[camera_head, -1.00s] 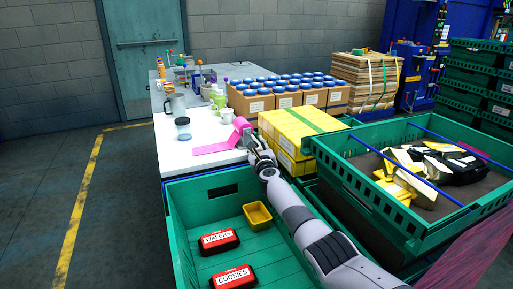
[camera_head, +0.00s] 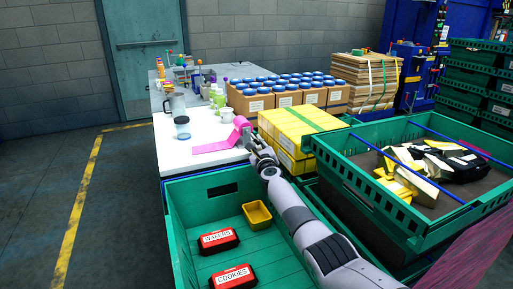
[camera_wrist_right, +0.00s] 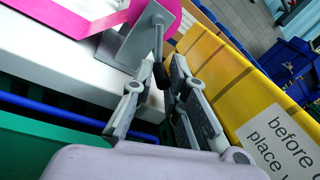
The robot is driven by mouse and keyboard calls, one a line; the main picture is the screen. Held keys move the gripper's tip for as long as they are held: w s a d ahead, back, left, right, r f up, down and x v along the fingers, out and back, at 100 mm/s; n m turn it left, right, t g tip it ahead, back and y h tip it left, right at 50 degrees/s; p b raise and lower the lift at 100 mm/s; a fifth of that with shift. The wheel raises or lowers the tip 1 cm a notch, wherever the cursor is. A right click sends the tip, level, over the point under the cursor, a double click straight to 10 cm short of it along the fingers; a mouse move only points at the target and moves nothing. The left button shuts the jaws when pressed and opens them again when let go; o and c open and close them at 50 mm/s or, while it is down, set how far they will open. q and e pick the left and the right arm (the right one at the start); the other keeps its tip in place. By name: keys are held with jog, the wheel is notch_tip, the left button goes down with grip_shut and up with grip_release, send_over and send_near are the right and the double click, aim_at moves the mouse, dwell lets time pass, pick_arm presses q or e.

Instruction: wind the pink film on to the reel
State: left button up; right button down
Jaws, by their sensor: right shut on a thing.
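The pink reel (camera_head: 241,123) stands at the right edge of the white tabletop. A strip of pink film (camera_head: 214,148) runs from it to the left, flat on the table. In the right wrist view, the reel (camera_wrist_right: 169,10) sits on a grey bracket (camera_wrist_right: 124,45) and has a crank with a dark handle (camera_wrist_right: 161,74). My right gripper (camera_head: 256,149) is beside the reel. In the right wrist view, its fingers (camera_wrist_right: 160,88) are closed around the crank handle, which is partly hidden between them. My left gripper is not in view.
A yellow stack of packs (camera_head: 297,128) stands close to the right of my gripper. A green crate (camera_head: 178,232) with red packs and a yellow tub is in front. Another green crate (camera_head: 345,168) is at the right. Jugs and cups stand behind the film.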

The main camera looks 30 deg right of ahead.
jog(key=c, duration=1.5)
grip_release()
jog(key=shift+c, duration=0.2)
